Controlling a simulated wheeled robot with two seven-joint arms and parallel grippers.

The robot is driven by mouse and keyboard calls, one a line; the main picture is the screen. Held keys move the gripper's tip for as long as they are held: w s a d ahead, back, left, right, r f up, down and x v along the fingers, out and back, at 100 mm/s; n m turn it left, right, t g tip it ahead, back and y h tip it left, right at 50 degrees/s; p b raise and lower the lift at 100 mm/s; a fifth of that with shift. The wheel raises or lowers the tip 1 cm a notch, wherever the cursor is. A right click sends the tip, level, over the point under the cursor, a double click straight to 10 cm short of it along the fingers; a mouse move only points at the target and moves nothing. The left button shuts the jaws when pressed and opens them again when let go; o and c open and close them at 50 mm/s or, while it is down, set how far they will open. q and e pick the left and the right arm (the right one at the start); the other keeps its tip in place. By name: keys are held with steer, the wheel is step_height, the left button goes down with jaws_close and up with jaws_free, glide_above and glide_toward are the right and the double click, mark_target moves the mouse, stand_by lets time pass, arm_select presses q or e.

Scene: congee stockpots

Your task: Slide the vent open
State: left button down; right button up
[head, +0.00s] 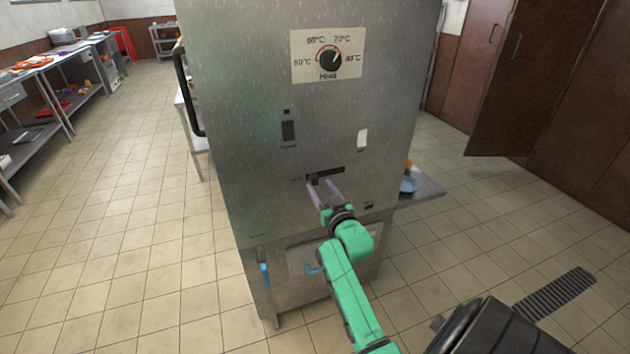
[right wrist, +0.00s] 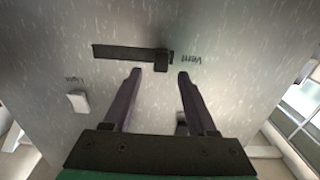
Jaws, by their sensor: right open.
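The vent slider is a dark knob (head: 313,180) at the left end of a black horizontal slot (head: 335,172) in the front of the steel cabinet. The right wrist view is turned over: the knob (right wrist: 163,62) sits at the slot's right end, beside the "Vent" label. My right gripper (head: 324,186) is open in front of the slot. In the right wrist view its fingertips (right wrist: 160,73) lie either side of the knob, just short of it in the picture; I cannot tell whether they touch. My left gripper is not in view.
The cabinet (head: 250,80) carries a temperature dial (head: 330,60), a dark power switch (head: 288,130) and a white light switch (head: 362,138). A black handle (head: 187,95) stands out at its left edge. A small side shelf (head: 428,188) is at right.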

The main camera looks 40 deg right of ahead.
mark_target(316, 181)
steer(key=x, duration=0.4)
steer(key=shift+c, duration=0.3)
jaws_close()
stand_by(1.1)
